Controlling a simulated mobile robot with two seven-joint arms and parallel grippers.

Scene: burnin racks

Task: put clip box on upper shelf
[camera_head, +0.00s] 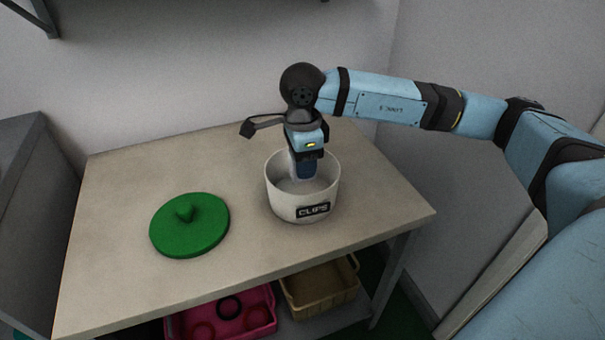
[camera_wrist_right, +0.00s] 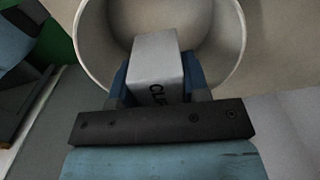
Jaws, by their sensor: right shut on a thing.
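A white box with dark lettering (camera_wrist_right: 157,62) is between the blue fingers of my right gripper (camera_wrist_right: 160,85) in the right wrist view; I take it as the clip box. My right gripper (camera_head: 304,172) points down into a round white bin labelled CLIPS (camera_head: 291,208) in the head view. It is shut on the box, which is inside or over the mouth of the bin; whether it touches the bottom I cannot tell. The bin's rim also shows in the wrist view (camera_wrist_right: 239,50).
A green round lid with a knob (camera_head: 189,240) lies on the table (camera_head: 110,205) left of the bin. Below the tabletop are a pink tray (camera_head: 254,319) and a tan basket (camera_head: 320,290). A dark bracket (camera_head: 38,17) is on the wall at top left.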

